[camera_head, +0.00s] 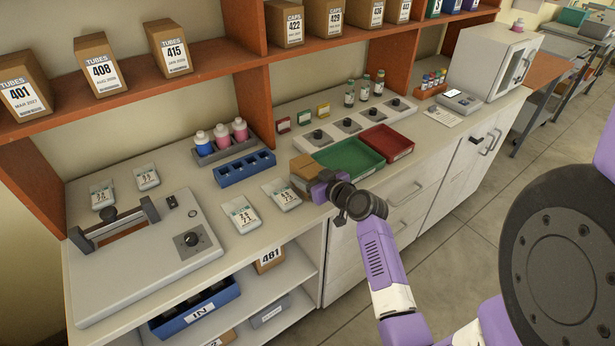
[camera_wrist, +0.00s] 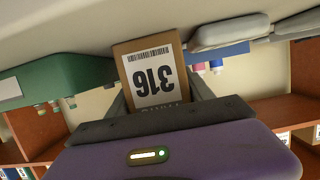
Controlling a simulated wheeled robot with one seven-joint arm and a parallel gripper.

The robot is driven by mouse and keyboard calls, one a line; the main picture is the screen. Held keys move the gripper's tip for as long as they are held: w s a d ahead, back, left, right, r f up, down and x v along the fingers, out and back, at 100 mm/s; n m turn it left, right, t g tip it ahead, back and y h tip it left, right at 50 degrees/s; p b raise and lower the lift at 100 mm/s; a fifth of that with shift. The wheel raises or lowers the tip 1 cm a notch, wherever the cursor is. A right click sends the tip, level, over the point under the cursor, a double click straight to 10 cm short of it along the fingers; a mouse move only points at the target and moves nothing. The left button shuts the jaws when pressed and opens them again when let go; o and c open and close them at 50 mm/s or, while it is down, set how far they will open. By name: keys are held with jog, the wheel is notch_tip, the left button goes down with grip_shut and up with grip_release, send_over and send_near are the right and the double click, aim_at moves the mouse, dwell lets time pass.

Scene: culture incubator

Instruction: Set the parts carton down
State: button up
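The parts carton is a small brown box (camera_head: 304,167) near the counter's front edge, left of the green tray. In the wrist view, which is upside down, the carton (camera_wrist: 150,72) shows a white label reading 316. My gripper (camera_head: 316,183) reaches it from the front. In the wrist view, the gripper's fingers (camera_wrist: 160,98) flank the carton closely and appear shut on it. The carton's base appears at or very near the counter top (camera_wrist: 80,25); a small gap cannot be ruled out. My gripper hides part of the carton in the head view.
A green tray (camera_head: 348,158) and a red tray (camera_head: 387,142) lie to the right. White packets (camera_head: 281,195) and a blue rack (camera_head: 245,168) are to the left. A grey device with knobs (camera_head: 345,125) stands behind. Labelled cartons (camera_head: 100,66) fill the shelf above.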

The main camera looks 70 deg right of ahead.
jog(key=c, duration=1.1)
grip_shut()
jog(key=shift+r, duration=0.15)
